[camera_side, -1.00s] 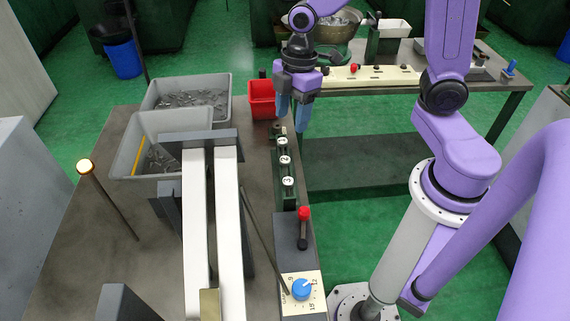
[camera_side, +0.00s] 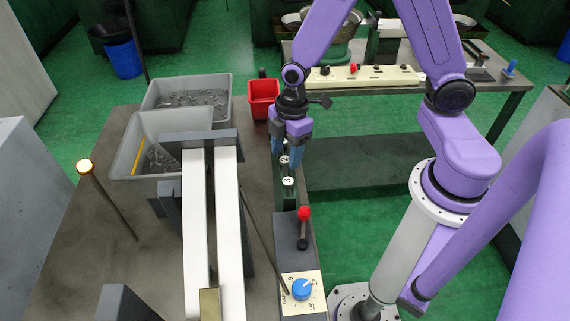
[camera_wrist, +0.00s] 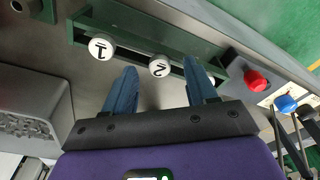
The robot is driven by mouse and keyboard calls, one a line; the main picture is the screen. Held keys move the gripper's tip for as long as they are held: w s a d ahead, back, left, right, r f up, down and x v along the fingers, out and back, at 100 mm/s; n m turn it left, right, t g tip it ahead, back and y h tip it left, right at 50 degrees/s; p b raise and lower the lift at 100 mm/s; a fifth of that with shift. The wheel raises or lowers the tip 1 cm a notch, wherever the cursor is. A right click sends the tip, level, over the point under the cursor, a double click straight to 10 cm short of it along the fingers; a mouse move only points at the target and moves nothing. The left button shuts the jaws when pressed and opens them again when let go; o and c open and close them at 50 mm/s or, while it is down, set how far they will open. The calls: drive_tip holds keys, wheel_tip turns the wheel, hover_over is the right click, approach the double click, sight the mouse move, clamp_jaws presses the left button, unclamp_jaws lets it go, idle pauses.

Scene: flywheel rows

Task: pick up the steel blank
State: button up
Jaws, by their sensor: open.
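I cannot make out with certainty which piece is the steel blank. Small grey metal pieces lie in the rear grey bin (camera_side: 190,98) and the front grey bin (camera_side: 122,160). My gripper (camera_side: 287,164) points down over the narrow dark green rack (camera_side: 289,203) at the table's right edge. In the wrist view, its two blue fingers (camera_wrist: 161,82) are spread, with nothing held. The white disc marked 2 (camera_wrist: 160,66) shows between the fingertips, and the disc marked 1 (camera_wrist: 102,47) lies left of them. The disc marked 3 (camera_side: 288,182) shows in the side view.
Two white rails (camera_side: 229,230) run left of the rack. A red bin (camera_side: 263,92) stands behind. A second table (camera_side: 450,85) is at the back right.

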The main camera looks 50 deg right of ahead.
sight(285, 158)
drive_tip(key=shift+f, duration=0.3)
drive_tip(key=c, duration=1)
drive_tip(key=shift+c, duration=0.2)
drive_tip(key=shift+r, duration=0.1)
wheel_tip(285, 158, up, 9)
drive_tip(key=w+d+f+m, duration=0.1)
drive_tip(key=w+d+m, duration=0.5)
drive_tip(key=w+d, duration=0.6)
drive_tip(key=shift+w+t, duration=0.35)
drive_tip(key=shift+t, duration=0.05)
